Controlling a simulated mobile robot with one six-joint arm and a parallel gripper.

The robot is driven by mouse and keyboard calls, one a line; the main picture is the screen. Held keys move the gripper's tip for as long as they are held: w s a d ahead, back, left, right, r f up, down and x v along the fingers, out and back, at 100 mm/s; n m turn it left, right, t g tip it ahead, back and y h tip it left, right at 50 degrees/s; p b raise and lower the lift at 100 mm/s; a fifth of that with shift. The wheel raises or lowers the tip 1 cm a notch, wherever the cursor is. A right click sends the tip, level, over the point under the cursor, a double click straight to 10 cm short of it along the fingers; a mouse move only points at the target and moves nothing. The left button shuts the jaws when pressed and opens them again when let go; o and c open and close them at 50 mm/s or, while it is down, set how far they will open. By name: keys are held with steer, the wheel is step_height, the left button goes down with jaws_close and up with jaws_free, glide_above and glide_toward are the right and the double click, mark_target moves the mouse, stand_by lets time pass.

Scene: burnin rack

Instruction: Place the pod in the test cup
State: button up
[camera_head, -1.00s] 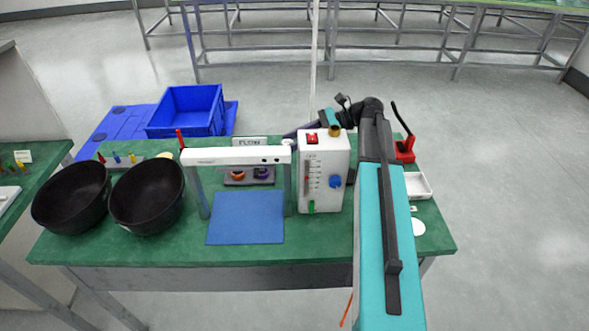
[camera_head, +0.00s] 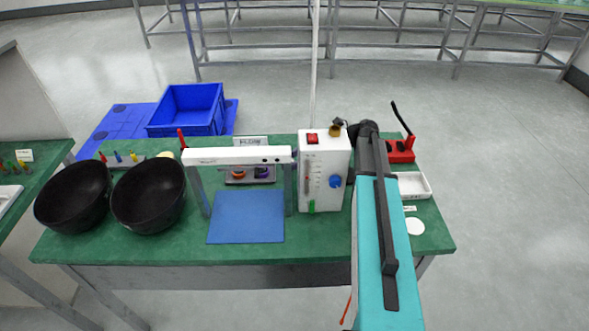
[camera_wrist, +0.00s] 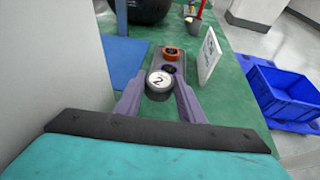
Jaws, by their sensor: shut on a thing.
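In the wrist view, my gripper (camera_wrist: 158,88) has its purple fingers shut on a round pod (camera_wrist: 158,80) with a white top marked "2" and a dark rim. Just beyond the pod is a grey tray (camera_wrist: 182,63) with an orange-ringed cup (camera_wrist: 171,52) and a purple-ringed cup (camera_wrist: 169,68). The pod partly covers the purple cup's near side; whether it touches the cup I cannot tell. In the head view the orange cup (camera_head: 238,174) and purple cup (camera_head: 262,172) sit behind the white arch.
The white box (camera_head: 325,180) with red switch and blue knob stands beside the arch (camera_head: 238,156) and blue mat (camera_head: 246,216). A small sign (camera_head: 250,141) stands behind the tray. Two black bowls (camera_head: 148,195) are at left. A white dish (camera_head: 412,186) lies at right.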

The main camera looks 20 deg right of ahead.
steer(key=shift+f, duration=0.1)
steer(key=shift+f, duration=2)
steer(key=o, duration=1)
steer(key=shift+f, duration=0.1)
steer(key=shift+d, duration=0.15)
steer(key=b+v, duration=0.1)
steer(key=v, duration=1.1)
steer(key=shift+b, duration=0.3)
